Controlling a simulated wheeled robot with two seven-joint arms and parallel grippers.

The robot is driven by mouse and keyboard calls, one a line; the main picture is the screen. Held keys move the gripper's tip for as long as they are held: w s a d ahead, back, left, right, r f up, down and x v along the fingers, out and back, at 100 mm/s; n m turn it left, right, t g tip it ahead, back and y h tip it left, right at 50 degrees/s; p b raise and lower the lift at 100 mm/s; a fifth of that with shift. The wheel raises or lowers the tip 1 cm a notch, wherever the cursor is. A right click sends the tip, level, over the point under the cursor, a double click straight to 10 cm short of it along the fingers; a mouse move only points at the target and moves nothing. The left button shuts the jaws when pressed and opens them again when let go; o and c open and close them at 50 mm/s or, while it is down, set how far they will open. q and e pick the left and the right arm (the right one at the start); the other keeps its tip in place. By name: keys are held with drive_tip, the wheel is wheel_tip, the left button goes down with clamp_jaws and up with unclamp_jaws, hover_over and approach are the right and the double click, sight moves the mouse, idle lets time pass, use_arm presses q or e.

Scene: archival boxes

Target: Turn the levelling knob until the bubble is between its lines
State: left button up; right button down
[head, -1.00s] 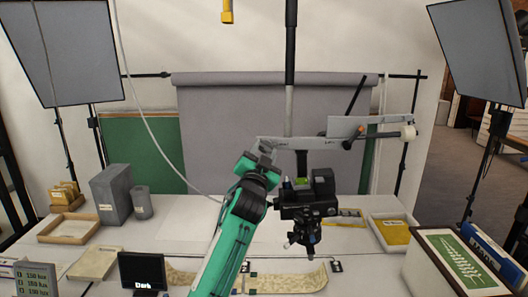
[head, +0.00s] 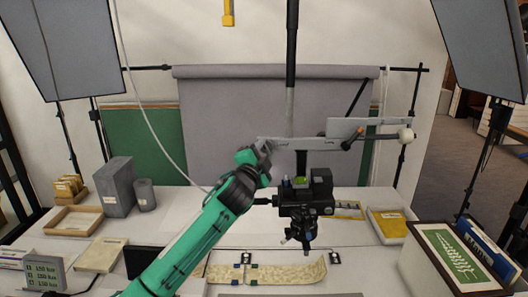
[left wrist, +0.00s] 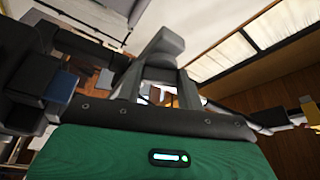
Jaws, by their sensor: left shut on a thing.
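A black camera block (head: 305,198) hangs on the copy stand's column, under a grey horizontal beam (head: 300,146). A small yellow-green level vial (head: 299,182) sits on top of the block; its bubble and lines are too small to read. My left gripper (head: 263,200) is at the left side of the block, where the levelling knob seems to be. The knob is too small and covered to make out clearly. In the left wrist view the gripper's two dark fingers (left wrist: 158,92) are closed around a grey part (left wrist: 160,48). My right gripper is not in view.
Below the block lies a pale patterned strip (head: 290,273) on the table. Grey boxes (head: 115,187) and a wooden tray (head: 70,221) stand left, a framed green print (head: 455,262) right. A dark display (head: 140,260) is partly behind my arm. Lamp panels flank the stand.

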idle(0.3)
use_arm(q)
drive_tip(key=o, duration=1)
drive_tip(key=shift+s+a+f+b, duration=0.2)
drive_tip(key=shift+s+f+b, duration=0.1)
drive_tip(key=shift+s+b, duration=0.25)
drive_tip(key=b+v, duration=0.5)
drive_tip(key=v, duration=0.7)
drive_tip(key=shift+s+a+b, duration=0.15)
drive_tip(key=shift+s+b, duration=0.15)
drive_tip(key=shift+r, duration=0.15)
